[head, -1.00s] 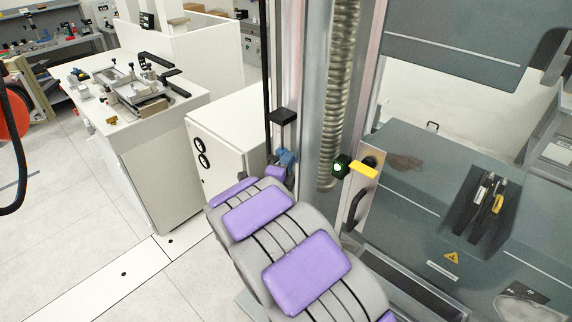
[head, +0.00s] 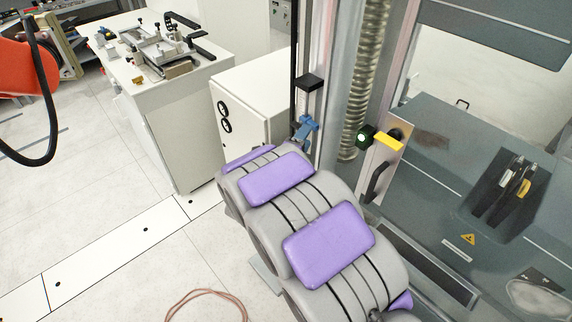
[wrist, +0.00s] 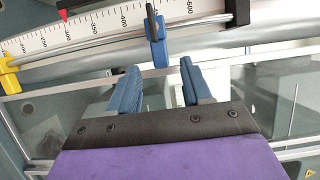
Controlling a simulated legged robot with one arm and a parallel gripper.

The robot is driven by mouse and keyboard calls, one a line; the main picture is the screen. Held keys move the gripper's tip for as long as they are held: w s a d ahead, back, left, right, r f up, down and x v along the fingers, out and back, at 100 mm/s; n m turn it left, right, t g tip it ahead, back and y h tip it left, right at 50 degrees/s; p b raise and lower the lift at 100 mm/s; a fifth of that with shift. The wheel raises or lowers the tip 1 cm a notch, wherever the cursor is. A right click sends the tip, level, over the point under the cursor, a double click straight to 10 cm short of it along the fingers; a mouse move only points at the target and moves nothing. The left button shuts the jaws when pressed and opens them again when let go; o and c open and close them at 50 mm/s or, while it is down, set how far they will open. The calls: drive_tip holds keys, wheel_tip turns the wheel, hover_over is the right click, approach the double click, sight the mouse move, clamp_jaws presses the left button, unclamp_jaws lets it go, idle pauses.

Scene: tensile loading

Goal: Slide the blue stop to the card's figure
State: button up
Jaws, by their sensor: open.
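The blue stop (wrist: 157,46) sits on a rail along a white scale (wrist: 105,22) in the wrist view. It stands between the printed 400 and 600 marks. My gripper (wrist: 160,66) is open, its two blue fingers just below the stop and spread to either side of it. The gap between the fingers is empty and they do not appear to touch the stop. In the head view a blue part (head: 306,128) shows beyond my arm; I cannot tell whether it is the stop or a finger. I cannot make out the card.
A yellow piece (wrist: 8,76) is at the rail's left end, and a black block (wrist: 238,12) is on its right. A red marker (wrist: 63,15) shows at the scale's edge. In the head view, a white cabinet (head: 240,110) stands left of the rail and a grey machine (head: 440,140) stands right.

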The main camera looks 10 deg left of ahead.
drive_tip(key=v, duration=1.3)
drive_tip(key=shift+w+a, duration=0.1)
